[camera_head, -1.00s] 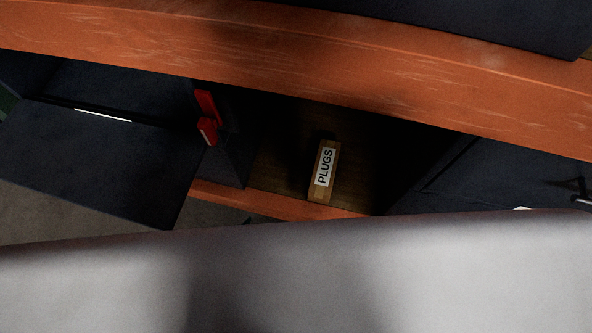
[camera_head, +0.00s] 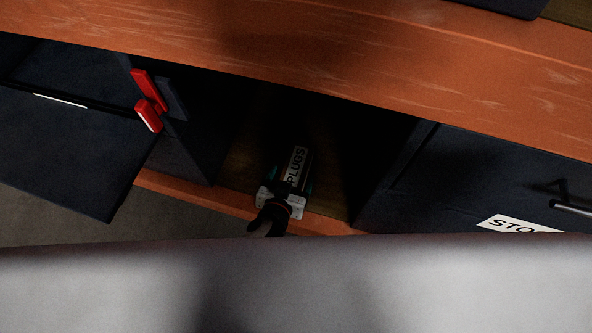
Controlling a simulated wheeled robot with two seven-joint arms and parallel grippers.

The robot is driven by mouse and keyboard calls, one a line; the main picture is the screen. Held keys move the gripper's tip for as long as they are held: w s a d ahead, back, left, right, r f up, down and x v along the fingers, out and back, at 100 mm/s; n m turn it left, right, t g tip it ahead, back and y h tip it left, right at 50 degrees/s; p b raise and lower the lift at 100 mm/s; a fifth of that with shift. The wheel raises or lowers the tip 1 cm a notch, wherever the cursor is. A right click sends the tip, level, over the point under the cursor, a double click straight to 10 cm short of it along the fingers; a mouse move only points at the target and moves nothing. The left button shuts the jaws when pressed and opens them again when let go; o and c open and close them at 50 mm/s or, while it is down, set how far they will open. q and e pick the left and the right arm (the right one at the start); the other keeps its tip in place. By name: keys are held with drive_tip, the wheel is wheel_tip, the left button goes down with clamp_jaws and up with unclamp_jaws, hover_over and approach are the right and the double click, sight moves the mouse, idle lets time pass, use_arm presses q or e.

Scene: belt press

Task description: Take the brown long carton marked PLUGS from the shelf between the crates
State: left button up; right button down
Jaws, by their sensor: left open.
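The brown PLUGS carton (camera_head: 298,163) lies lengthwise on the dark shelf board, in the gap between two dark crates. Its white label faces up, and its near end is hidden by my gripper. My left gripper (camera_head: 287,187) is open at the carton's near end, at the shelf's front edge. Its fingers look to lie along the carton's sides, but the shadow hides whether they touch it. My right gripper is not in view.
The left crate (camera_head: 185,155) has red clips (camera_head: 148,100) at its corner. The right crate (camera_head: 460,185) has a handle and a partly hidden white label. An orange beam (camera_head: 300,55) crosses above the gap. The orange shelf lip (camera_head: 190,197) runs below.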

sight(295, 168)
use_arm(q)
drive_tip(key=x, duration=0.4)
drive_tip(key=shift+r, duration=0.1)
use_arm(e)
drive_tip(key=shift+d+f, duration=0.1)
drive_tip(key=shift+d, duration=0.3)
